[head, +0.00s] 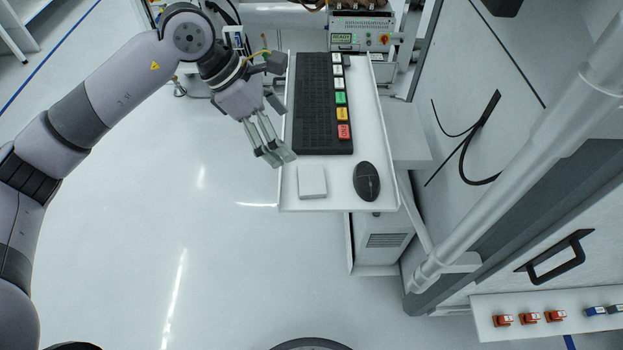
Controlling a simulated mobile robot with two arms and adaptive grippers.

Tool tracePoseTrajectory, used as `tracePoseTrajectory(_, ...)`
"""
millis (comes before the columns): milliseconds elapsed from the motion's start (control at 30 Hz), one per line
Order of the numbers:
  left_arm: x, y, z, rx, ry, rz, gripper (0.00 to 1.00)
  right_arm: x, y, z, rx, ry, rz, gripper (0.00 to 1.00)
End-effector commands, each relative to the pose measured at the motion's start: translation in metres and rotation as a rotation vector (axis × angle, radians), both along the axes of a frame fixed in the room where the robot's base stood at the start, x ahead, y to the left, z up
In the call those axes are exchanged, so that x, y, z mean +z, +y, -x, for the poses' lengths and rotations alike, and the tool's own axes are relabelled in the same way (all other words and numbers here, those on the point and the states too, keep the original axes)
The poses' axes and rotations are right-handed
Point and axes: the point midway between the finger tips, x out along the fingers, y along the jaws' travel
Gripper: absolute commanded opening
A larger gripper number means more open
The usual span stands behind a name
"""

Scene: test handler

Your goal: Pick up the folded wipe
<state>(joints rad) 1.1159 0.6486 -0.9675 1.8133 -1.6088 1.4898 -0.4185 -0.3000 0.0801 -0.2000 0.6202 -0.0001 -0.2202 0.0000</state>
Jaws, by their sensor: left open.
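The folded wipe (312,181) is a small white square lying flat on the white shelf (338,194), near its front left corner. My left gripper (278,158) is open and empty. In the picture its fingertips show just above and left of the wipe, at the shelf's left edge, apart from the wipe. I cannot tell its exact height above the shelf. My right gripper is not in view.
A black keyboard (312,105) with a column of coloured keys lies behind the wipe. A black mouse (367,182) lies to its right. A grey diagonal pole (520,150) and a cabinet handle (556,259) stand at right. The floor at left is clear.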

Motion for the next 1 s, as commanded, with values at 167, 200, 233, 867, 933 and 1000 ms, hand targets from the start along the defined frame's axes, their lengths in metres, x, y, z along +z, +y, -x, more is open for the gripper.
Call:
tracePoseTrajectory(167, -0.003, 0.030, -0.011, 0.012, -0.023, -0.130, 0.94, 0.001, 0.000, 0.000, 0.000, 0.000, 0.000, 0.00)
tracePoseTrajectory(200, -0.007, 0.030, -0.011, 0.011, -0.023, -0.137, 0.94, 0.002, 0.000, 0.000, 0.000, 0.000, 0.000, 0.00)
tracePoseTrajectory(233, -0.010, 0.028, -0.011, 0.010, -0.021, -0.137, 0.94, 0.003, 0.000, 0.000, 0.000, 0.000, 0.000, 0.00)
tracePoseTrajectory(867, -0.111, -0.016, -0.016, 0.011, -0.021, -0.131, 0.94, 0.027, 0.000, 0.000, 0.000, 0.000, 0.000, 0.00)
tracePoseTrajectory(933, -0.114, -0.017, -0.016, 0.010, -0.022, -0.131, 0.94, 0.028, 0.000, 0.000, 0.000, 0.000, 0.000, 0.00)
tracePoseTrajectory(1000, -0.118, -0.022, -0.016, 0.010, -0.022, -0.130, 0.94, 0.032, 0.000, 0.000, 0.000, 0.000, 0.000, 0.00)
